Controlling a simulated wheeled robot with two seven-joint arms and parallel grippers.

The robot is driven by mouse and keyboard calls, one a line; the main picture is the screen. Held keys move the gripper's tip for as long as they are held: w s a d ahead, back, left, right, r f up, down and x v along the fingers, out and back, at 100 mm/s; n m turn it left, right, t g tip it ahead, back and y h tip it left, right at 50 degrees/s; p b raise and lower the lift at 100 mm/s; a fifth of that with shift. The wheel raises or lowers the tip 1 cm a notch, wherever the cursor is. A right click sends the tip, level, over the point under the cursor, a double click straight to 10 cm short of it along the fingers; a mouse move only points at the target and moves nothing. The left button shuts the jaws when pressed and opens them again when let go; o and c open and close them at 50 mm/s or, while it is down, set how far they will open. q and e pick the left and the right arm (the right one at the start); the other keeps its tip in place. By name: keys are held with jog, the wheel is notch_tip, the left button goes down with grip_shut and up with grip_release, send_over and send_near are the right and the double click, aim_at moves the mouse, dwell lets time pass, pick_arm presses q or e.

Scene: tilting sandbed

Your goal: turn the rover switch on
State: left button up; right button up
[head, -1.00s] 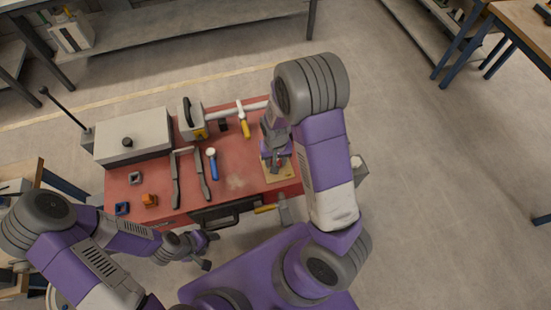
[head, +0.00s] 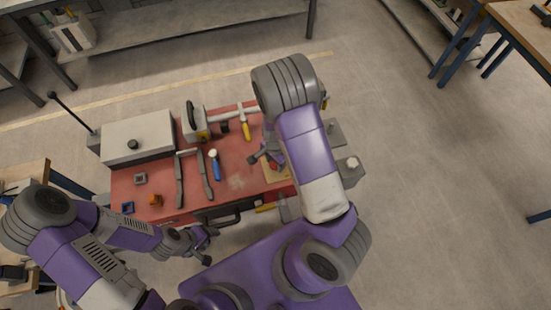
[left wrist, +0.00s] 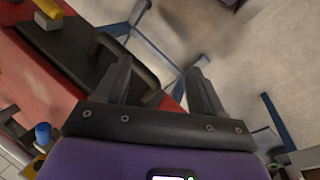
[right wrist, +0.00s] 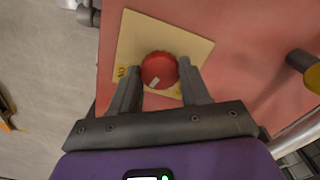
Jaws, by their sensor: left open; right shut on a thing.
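The rover switch looks like a round red knob (right wrist: 158,70) with a small pale mark, on a tan square plate (right wrist: 200,48) in the right wrist view. In the head view the plate lies at the right part of the red bench top and is partly hidden by my right arm. My right gripper (right wrist: 159,74) has its fingers on both sides of the knob and is shut on it. In the head view it is at the plate (head: 272,157). My left gripper (head: 208,246) is open and empty in front of the bench; it also shows in the left wrist view (left wrist: 160,72).
The red bench top (head: 236,182) also holds a grey box (head: 138,138), a blue-handled tool (head: 215,167), a yellow-handled hammer (head: 244,124), pliers-like long handles (head: 179,180) and an orange block (head: 155,200). A dark drawer handle (left wrist: 128,55) is near my left gripper.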

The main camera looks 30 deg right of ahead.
jog(key=m+p, duration=0.2)
jog(key=m, duration=0.4)
dwell(0.6)
jog(key=o, duration=1)
jog(key=shift+o, duration=0.2)
notch_tip(320, 180, up, 8)
jog(key=shift+f+p, duration=0.15)
jog(key=shift+p, duration=1.1)
